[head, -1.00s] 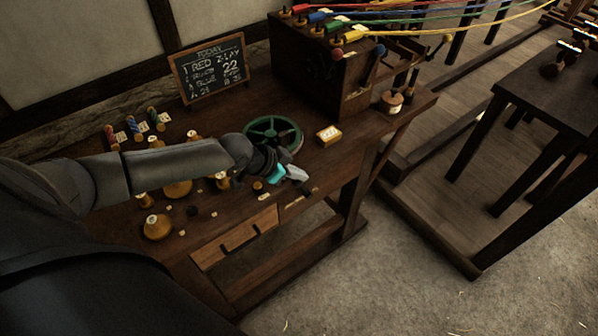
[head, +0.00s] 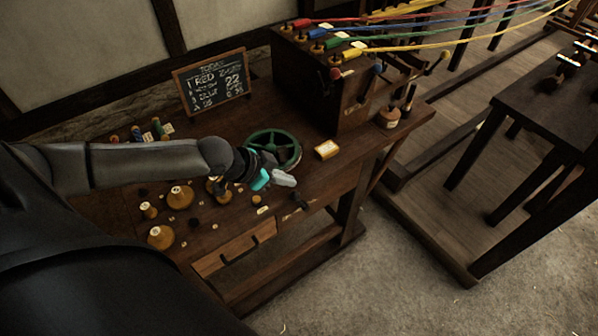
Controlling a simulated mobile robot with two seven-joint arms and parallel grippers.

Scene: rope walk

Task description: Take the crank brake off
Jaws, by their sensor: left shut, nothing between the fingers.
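The dark wooden box (head: 318,85) stands at the back right of the bench and carries the rope ends. I cannot tell which of these parts is the crank brake. My left gripper (head: 286,180) is shut and empty over the bench's front part, just in front of the green spoked wheel (head: 285,137), apart from the box. My right gripper is not in view.
Several turned wooden pieces, one a round weight (head: 160,237), stand on the bench at left. A chalkboard (head: 212,82) leans behind. Coloured ropes (head: 440,40) run right. A drawer (head: 234,249) is under the bench front.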

